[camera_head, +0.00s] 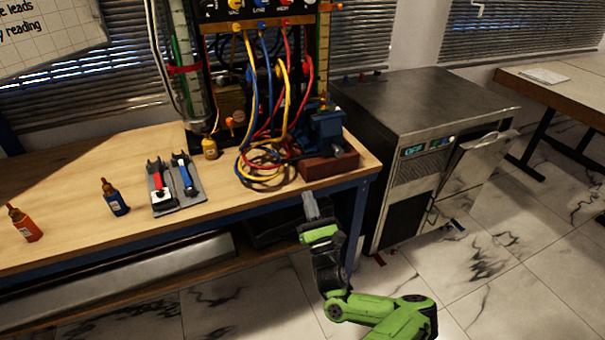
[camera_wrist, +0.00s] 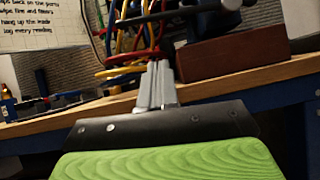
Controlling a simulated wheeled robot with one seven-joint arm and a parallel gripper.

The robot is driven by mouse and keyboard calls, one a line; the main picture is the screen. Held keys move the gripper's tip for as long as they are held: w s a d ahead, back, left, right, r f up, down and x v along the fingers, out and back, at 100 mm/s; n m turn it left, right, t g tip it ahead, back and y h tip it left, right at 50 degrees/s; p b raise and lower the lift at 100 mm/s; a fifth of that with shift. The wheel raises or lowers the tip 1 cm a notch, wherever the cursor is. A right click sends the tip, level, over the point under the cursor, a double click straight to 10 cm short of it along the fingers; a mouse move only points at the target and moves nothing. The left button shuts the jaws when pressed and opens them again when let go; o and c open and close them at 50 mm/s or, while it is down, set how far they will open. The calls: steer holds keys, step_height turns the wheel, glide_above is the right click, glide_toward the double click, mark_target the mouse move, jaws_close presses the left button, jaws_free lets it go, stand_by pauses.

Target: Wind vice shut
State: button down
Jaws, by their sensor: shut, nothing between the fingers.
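My gripper (camera_head: 309,196) is just off the bench's front edge, below and in front of the block, apart from the vice. Its grey fingers are shut with nothing between them. In the wrist view the fingers (camera_wrist: 160,72) point toward the bench edge and the cables. The block (camera_wrist: 230,62) shows right of them there. A dark bar crosses the top of that view; I cannot tell if it belongs to the vice.
Loose red, blue and yellow cables (camera_head: 262,160) lie left of the vice. A grey tray with tools (camera_head: 177,190) and small bottles (camera_head: 116,198) stand further left on the workbench (camera_head: 70,180). A steel cabinet (camera_head: 425,100) with an open flap stands close on the right.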

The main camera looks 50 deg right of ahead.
steer(key=w+d+r, duration=0.1)
steer(key=r, duration=0.1)
steer(key=w+d+r, duration=0.1)
steer(key=r, duration=0.1)
steer(key=w+d+r+b, duration=0.1)
steer(key=w+r, duration=0.1)
steer(key=shift+r, duration=0.3)
